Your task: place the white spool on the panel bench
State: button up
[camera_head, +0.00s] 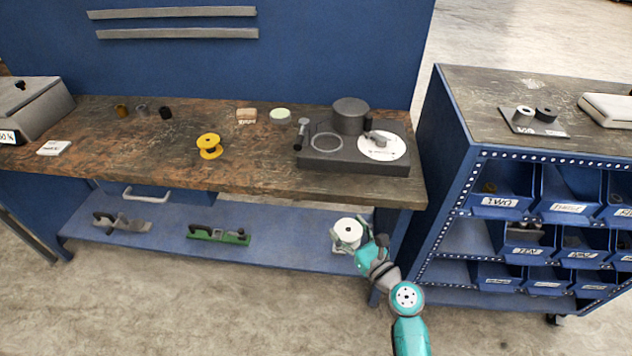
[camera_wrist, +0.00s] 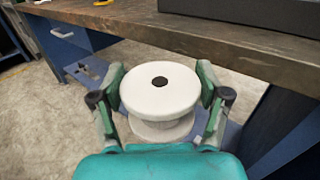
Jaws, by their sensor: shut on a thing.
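My gripper (camera_head: 350,240) is shut on the white spool (camera_head: 347,229). In the wrist view the spool (camera_wrist: 160,90) stands upright between the two fingers, its round top flange with a dark centre hole facing the camera. The panel bench (camera_head: 100,165) has a worn brown wooden top and a blue back panel. In the head view the spool shows below the right part of the bench top's front edge, over the view of the blue lower shelf. In the wrist view the bench's front edge (camera_wrist: 230,50) lies beyond the spool, apart from it.
A dark device (camera_head: 350,163) with a white disc fills the bench top's right end. A yellow spool (camera_head: 209,146) stands left of it, with bare top between. Small spools and a grey box (camera_head: 35,105) are farther left. A blue bin rack (camera_head: 460,170) stands to the right.

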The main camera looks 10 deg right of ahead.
aim_at(172, 144)
jog(key=i+j+u, duration=0.6)
jog(key=i+u, duration=0.25)
jog(key=i, duration=0.05)
